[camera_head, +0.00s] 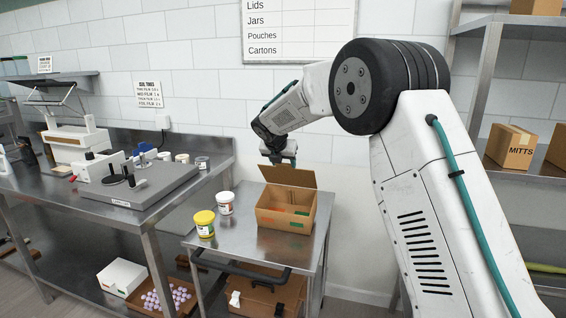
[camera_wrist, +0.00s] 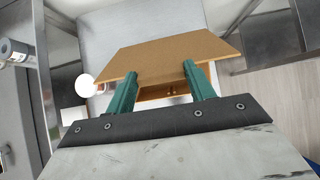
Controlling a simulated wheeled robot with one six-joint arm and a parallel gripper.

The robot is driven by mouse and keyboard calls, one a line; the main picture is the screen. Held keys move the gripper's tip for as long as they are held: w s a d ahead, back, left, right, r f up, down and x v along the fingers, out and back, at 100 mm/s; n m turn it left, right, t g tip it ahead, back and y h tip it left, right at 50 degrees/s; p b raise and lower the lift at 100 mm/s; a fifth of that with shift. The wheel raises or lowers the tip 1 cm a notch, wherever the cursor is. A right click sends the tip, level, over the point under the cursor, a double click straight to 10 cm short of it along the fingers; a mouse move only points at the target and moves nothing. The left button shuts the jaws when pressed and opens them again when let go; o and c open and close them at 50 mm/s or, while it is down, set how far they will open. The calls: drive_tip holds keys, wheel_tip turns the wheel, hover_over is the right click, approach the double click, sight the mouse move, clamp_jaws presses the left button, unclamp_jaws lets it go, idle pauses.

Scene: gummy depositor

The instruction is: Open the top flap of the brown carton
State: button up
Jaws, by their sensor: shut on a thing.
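The brown carton (camera_head: 272,218) stands on the small steel table, its inside partly visible from above. Its top flap (camera_head: 288,177) is raised along the back edge and stands roughly upright. My gripper (camera_head: 281,158) is at the flap's upper edge, towards its left part. Part of the carton (camera_wrist: 152,91) shows between the fingers; the rest is hidden by the flap and my gripper.
A yellow-lidded jar (camera_head: 204,226) and a white jar (camera_head: 225,204) stand left of the carton on the steel table (camera_head: 245,255). A steel bench (camera_head: 150,215) with equipment is further left. A tiled wall is behind; a shelf with a MITTS box (camera_head: 509,146) is right.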

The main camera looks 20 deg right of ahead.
drive_tip(key=o, duration=1.4)
drive_tip(key=v, duration=0.7)
drive_tip(key=shift+s+a+r, duration=0.15)
drive_tip(key=shift+s+r, duration=0.1)
drive_tip(key=shift+r, duration=0.05)
